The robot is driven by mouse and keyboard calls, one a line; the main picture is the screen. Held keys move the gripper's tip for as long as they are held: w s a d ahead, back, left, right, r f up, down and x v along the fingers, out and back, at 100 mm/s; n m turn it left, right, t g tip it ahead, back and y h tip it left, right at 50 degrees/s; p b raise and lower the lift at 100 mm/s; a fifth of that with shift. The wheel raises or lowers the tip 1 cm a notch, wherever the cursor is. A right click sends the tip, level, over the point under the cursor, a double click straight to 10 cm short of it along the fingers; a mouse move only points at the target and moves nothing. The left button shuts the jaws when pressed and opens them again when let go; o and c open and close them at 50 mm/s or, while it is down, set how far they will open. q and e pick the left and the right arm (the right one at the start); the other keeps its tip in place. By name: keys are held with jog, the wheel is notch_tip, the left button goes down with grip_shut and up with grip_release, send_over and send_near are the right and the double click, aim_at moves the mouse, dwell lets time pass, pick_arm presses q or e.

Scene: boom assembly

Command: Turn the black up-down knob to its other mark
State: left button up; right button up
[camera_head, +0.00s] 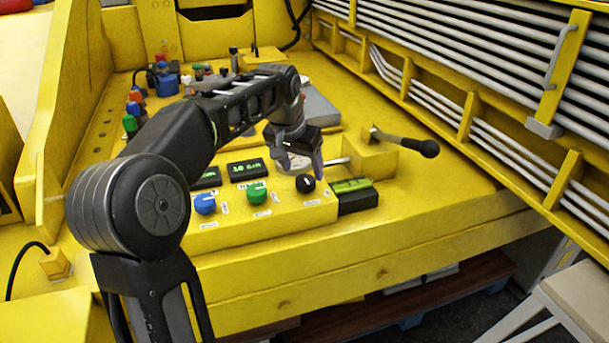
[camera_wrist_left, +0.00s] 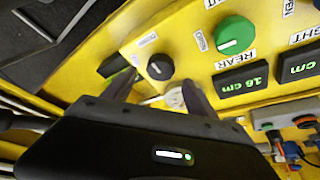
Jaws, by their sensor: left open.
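The black up-down knob (camera_head: 306,183) sits at the right end of the yellow control panel's sloping front. It also shows in the left wrist view (camera_wrist_left: 160,66), with a pale pointer line on its face and small white labels nearby. My left gripper (camera_head: 300,166) is just above and behind the knob in the head view. Its fingers (camera_wrist_left: 160,92) are apart, and the knob shows beyond and between their tips in the wrist view. I cannot tell whether either finger touches it. My right gripper is not in view.
Left of the knob are a green knob (camera_head: 256,193) and a blue knob (camera_head: 205,204), with digital displays (camera_head: 247,170) behind. A lever with a black handle (camera_head: 420,146) stands right. A spirit level (camera_head: 352,185) lies beside the black knob. Yellow railings (camera_head: 472,118) border the right side.

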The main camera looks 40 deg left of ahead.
aim_at(305, 179)
pick_arm(q)
jog(key=shift+x, duration=2)
jog(key=shift+s, duration=0.1)
jog(key=c, duration=1.4)
